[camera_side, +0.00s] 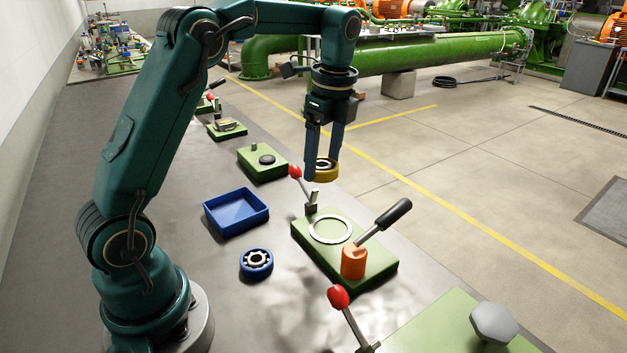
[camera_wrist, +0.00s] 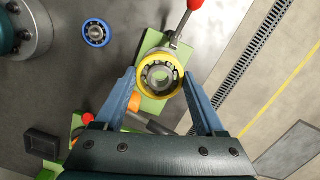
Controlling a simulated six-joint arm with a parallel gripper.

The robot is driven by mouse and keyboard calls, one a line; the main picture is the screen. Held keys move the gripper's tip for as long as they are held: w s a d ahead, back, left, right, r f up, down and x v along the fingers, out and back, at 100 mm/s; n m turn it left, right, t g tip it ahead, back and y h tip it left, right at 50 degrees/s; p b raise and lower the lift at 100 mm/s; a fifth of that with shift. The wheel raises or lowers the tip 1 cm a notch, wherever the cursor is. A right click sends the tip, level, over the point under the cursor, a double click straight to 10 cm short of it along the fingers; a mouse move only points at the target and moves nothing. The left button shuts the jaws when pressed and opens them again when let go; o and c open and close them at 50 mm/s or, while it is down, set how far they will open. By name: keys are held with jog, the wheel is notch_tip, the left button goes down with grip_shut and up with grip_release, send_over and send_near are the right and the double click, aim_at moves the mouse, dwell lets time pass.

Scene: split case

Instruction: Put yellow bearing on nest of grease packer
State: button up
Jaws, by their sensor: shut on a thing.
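My gripper (camera_side: 323,168) is shut on the yellow bearing (camera_side: 327,177) and holds it flat in the air between its two blue fingers. In the wrist view the yellow bearing (camera_wrist: 142,91) sits between the fingertips (camera_wrist: 160,78), with its steel balls and open middle showing. What looks like the grease packer is a green plate (camera_side: 300,238) with a pale ring nest (camera_side: 314,236), an orange post and a black-handled lever. The bearing is well above this plate and apart from it.
A blue bearing (camera_side: 256,268) lies on the dark bench near an empty blue tray (camera_side: 214,222). A red-knobbed lever (camera_side: 295,172) stands at the plate's far end, close to my gripper. Another red-knobbed lever (camera_side: 338,298) and green plate (camera_side: 440,325) are in front.

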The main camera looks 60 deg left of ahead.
jog(key=shift+w+d+f+m, duration=0.3)
jog(key=shift+w+d+f, duration=0.2)
jog(key=shift+d, duration=0.1)
jog(key=shift+d+f, duration=0.2)
jog(key=shift+f, duration=0.1)
send_over(330, 228)
jog(key=f, duration=0.5)
jog(key=shift+s+d+f, duration=0.1)
jog(key=shift+d+f, duration=0.1)
jog(key=shift+d, duration=0.1)
jog(key=shift+f, duration=2.3)
jog(key=shift+f, duration=0.2)
jog(key=o, duration=1.5)
jog(key=shift+o, duration=0.2)
